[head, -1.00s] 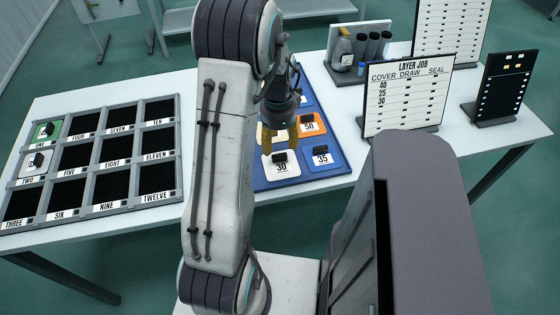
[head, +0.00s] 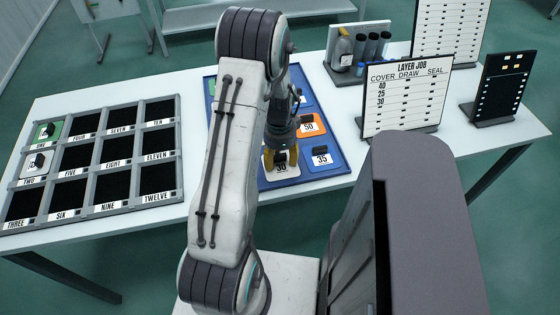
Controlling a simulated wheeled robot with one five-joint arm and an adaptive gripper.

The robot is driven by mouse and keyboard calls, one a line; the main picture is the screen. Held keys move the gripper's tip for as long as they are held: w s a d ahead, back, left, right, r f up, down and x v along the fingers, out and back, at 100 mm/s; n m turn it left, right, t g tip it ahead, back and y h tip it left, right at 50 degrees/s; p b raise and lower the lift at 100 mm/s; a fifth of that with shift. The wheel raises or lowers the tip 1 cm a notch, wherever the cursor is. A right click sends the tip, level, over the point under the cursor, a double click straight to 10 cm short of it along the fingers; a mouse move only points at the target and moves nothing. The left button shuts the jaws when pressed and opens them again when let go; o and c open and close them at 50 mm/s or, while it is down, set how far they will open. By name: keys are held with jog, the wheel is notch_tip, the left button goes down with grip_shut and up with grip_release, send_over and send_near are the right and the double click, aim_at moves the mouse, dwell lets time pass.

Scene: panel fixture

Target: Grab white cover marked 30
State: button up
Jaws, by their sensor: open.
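The white cover marked 30 (head: 282,170) lies on the near part of the blue board (head: 335,147), with a dark knob on top. My gripper (head: 281,156) is low over this cover, its yellow fingers apart on either side of the knob. The fingers hide part of the cover, and I cannot tell whether they touch it.
A compartment rack (head: 90,160) stands at left, with a green cover (head: 48,131) in ONE and a white cover (head: 37,163) in TWO. A LAYER JOB sign (head: 406,100), a bottle holder (head: 358,53) and a dark panel (head: 497,88) stand at right. My arm hides part of the board.

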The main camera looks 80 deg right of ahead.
jog(key=shift+c, duration=0.3)
grip_shut()
dwell(0.3)
